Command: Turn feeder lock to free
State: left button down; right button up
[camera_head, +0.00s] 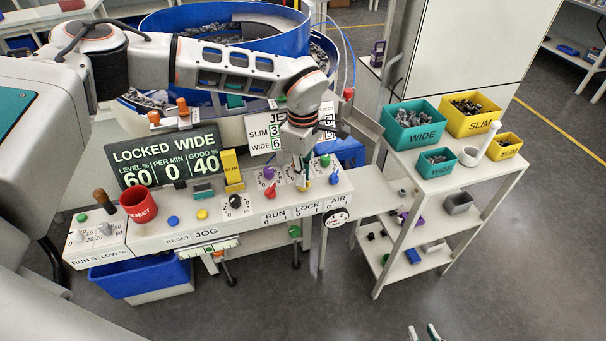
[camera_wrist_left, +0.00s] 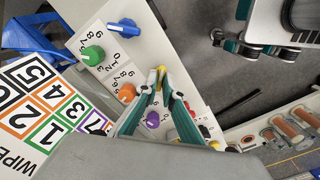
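The feeder lock knob is a small yellow knob above the LOCK label on the sloped control panel (camera_head: 245,222). In the wrist view the yellow knob (camera_wrist_left: 161,73) sits between my left fingertips. My left gripper (camera_head: 304,184) points down onto the panel, its fingers closed in around the knob; it also shows in the wrist view (camera_wrist_left: 161,88). In the head view the gripper mostly hides the knob, and its marks cannot be read. The display (camera_head: 165,160) reads LOCKED WIDE. My right gripper (camera_head: 423,334) shows only its fingertips at the bottom edge, apart and empty.
Close by are a red RUN knob (camera_head: 271,191), a blue AIR knob (camera_head: 334,178), a purple knob (camera_head: 269,172), a green knob (camera_head: 325,160) and an orange knob (camera_wrist_left: 127,93). A yellow SLIM block (camera_head: 232,168) stands left. A shelf (camera_head: 400,185) with bins stands right.

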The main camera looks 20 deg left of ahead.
dwell(0.3)
pick_arm(q)
jog(key=shift+n, duration=1.3)
jog(key=n+b, duration=0.1)
jog(key=n, duration=0.2)
jog(key=shift+n, duration=0.3)
jog(key=n, duration=0.3)
jog(key=shift+n+b, duration=0.3)
jog(key=n, duration=0.4)
jog(key=shift+n, duration=0.3)
jog(key=shift+n+b, duration=0.4)
jog(key=shift+n, duration=1.4)
jog(key=c, duration=2.2)
grip_release()
